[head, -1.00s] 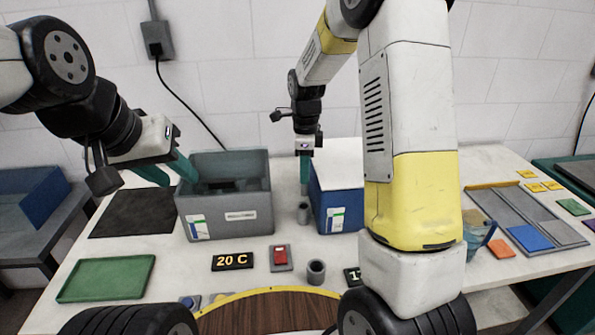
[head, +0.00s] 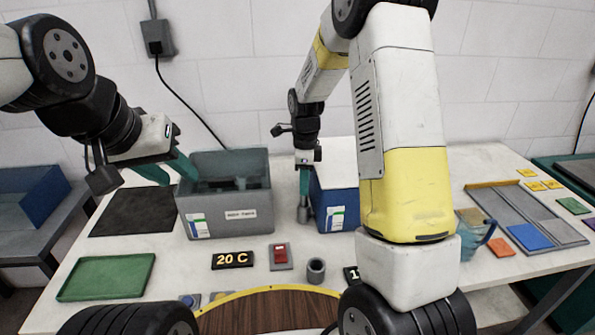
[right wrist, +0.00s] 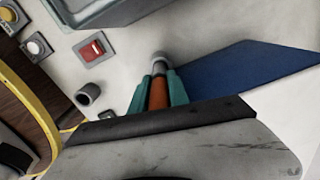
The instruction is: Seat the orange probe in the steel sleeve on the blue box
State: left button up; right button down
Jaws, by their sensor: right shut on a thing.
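The blue box (head: 338,205) with a white top stands on the table right of the grey crate; its blue side also shows in the right wrist view (right wrist: 245,80). The steel sleeve (head: 303,214) is at the box's left side. My right gripper (head: 304,192) points down, just above the sleeve. In the right wrist view it is shut on the orange probe (right wrist: 158,92), which lies between the teal fingers. The probe's far end meets the sleeve (right wrist: 159,61); how deep it sits I cannot tell. My left gripper (head: 170,169) is open and empty beside the crate.
The grey crate (head: 228,218) stands left of the blue box. A short grey ring (head: 316,270), a red switch (head: 280,256) and a "20 C" display (head: 232,260) are in front. A green tray (head: 107,278) is at left, a divided tray (head: 520,215) at right.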

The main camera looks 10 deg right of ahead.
jog(key=c, duration=1.3)
grip_release()
jog(key=shift+o, duration=0.2)
notch_tip(320, 180, up, 13)
jog(key=s+d+r+n+t+y, duration=0.2)
jog(key=s+r+n+t, duration=0.1)
jog(key=s+r+n, duration=0.85)
jog(key=s+f+n+t, duration=0.2)
jog(key=s+n+t, duration=0.1)
jog(key=s+n, duration=0.6)
jog(key=s, duration=0.3)
jog(key=shift+s+d, duration=0.3)
